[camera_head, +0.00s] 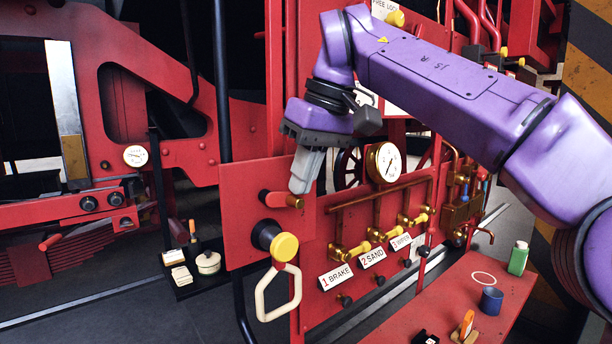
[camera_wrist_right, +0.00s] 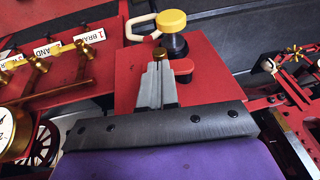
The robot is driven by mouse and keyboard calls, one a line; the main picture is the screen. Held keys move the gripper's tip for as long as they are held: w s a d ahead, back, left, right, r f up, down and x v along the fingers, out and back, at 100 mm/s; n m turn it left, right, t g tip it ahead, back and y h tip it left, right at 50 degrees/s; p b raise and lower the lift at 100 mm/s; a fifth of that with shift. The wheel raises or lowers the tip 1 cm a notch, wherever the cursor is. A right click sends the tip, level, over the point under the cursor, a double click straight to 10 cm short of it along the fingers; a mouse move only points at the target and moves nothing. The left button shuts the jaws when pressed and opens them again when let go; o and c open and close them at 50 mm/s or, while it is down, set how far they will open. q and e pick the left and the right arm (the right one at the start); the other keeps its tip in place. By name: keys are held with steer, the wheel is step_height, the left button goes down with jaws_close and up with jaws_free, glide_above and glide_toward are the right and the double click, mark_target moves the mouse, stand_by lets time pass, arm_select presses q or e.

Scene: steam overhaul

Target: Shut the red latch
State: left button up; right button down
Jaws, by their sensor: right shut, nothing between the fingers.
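The red latch (camera_head: 272,198) is a short red bar with a brass end, on a red plate (camera_head: 238,235) in the middle of the head view. It lies about level, its brass end to the right. My right gripper (camera_head: 299,187) points down with its fingers together and empty, its tips at the brass end. In the right wrist view the fingers (camera_wrist_right: 158,72) partly cover the latch. Its red rounded end (camera_wrist_right: 182,66) shows to their right and the brass end (camera_wrist_right: 160,53) just beyond the tips. I cannot tell if they touch. My left gripper is not in view.
Below the latch are a yellow-capped black knob (camera_head: 284,246) and a cream loop handle (camera_head: 279,294). Brass valves (camera_head: 377,235) and a gauge (camera_head: 384,163) stand to the right. A red bench (camera_head: 420,318) holds a blue cup (camera_head: 491,301) and green bottle (camera_head: 518,258).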

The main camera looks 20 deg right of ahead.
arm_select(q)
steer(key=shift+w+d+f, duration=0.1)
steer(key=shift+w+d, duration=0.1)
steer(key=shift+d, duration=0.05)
arm_select(e)
steer(key=shift+d+f, duration=0.15)
steer(key=shift+d, duration=0.1)
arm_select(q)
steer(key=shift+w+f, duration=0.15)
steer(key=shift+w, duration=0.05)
arm_select(e)
steer(key=shift+a+f+y, duration=0.1)
steer(key=shift+y, duration=0.3)
